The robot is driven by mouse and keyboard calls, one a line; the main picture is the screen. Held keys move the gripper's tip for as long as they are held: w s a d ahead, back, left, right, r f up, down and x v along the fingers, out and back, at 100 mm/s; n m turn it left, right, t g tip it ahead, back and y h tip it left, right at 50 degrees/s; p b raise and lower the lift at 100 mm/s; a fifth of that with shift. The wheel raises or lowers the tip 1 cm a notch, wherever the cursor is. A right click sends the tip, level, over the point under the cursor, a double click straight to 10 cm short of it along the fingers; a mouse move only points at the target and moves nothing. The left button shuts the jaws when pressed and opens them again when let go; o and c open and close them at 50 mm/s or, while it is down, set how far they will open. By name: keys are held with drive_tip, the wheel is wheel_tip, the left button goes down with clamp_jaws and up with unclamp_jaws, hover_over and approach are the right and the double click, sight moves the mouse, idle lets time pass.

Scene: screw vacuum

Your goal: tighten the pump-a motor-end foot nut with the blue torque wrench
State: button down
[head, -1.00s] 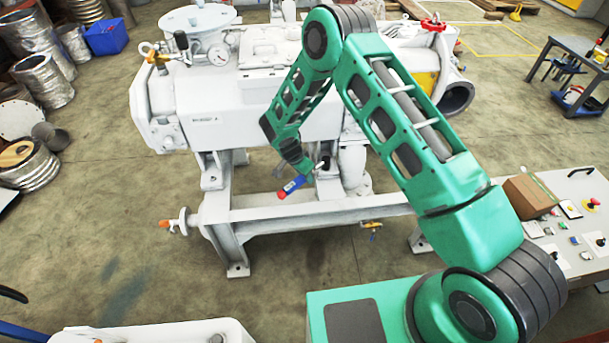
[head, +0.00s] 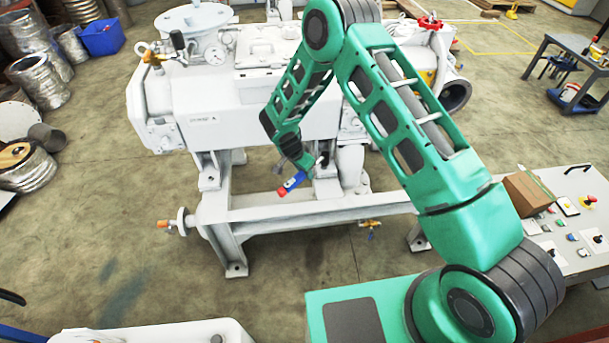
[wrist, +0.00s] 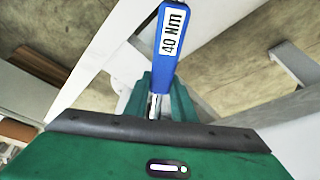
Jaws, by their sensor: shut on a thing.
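The blue torque wrench (head: 291,184) has a red end and is held by my gripper (head: 302,164) beside the foot of the white pump (head: 255,115). In the wrist view, the wrench's blue grip (wrist: 170,45) carries a "40 Nm" label, and its shaft sits between the green fingers of my gripper (wrist: 156,103). My gripper is shut on it. The wrench's head end lies near the pump's right-hand foot (head: 327,188) above the frame. The foot nut is too small or hidden to make out, so I cannot tell whether the wrench touches it.
The white frame (head: 290,213) runs under the pump, with an orange-tipped valve (head: 176,222) at its left end. A control panel (head: 570,225) with a cardboard box (head: 528,190) stands at the right. A blue bin (head: 103,38) and metal drums lie at the left.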

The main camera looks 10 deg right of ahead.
drive_tip(key=shift+a+r, duration=0.1)
drive_tip(key=shift+r, duration=1.45)
drive_tip(key=shift+s, duration=0.1)
